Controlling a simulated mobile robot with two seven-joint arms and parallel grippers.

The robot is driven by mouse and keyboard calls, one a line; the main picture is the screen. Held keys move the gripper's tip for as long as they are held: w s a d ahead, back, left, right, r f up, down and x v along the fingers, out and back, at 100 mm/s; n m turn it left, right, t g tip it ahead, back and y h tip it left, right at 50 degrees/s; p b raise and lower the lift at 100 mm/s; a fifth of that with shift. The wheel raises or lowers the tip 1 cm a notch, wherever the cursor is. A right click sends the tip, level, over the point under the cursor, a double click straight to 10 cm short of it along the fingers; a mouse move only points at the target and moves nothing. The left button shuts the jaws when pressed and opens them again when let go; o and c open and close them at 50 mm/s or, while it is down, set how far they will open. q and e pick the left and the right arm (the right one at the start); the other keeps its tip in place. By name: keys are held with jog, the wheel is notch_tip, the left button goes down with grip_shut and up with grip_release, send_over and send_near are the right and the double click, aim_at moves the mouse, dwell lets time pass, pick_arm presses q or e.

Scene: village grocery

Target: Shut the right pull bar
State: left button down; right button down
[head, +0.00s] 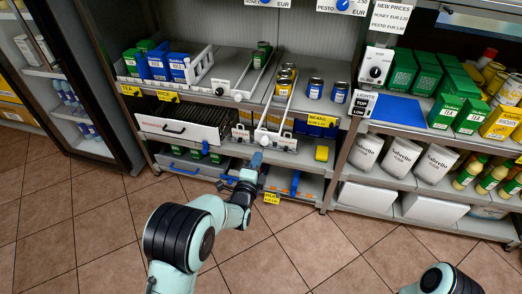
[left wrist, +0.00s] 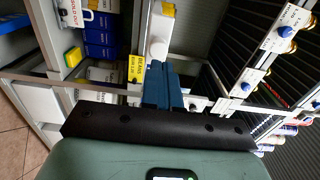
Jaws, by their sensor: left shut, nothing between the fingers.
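The right pull bar (head: 272,112) is a white rail on the upper shelf with cans (head: 284,82) at its back. It reaches forward past the shelf front and ends in a white knob. My left gripper (head: 257,160) is shut and empty, just below and in front of that end. In the left wrist view, the shut blue fingers (left wrist: 163,85) point at a white round knob (left wrist: 158,48); I cannot tell whether they touch it. Only a piece of my right arm shows at the lower right; its gripper is out of view.
A second white pull bar (head: 254,75) lies to the left, drawn out less. A white-fronted drawer (head: 182,130) is below it. Lower bins hold blue-handled items. A shelf with white bags (head: 402,158) stands at right, a glass-door cabinet at left. The tiled floor in front is free.

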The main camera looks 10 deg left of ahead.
aim_at(263, 143)
pick_arm(q)
jog(key=shift+w+d, duration=0.15)
jog(key=shift+w, duration=2.35)
pick_arm(e)
jog(key=shift+w+d+f, duration=0.25)
jog(key=shift+w+f, duration=0.15)
jog(key=shift+w, duration=0.1)
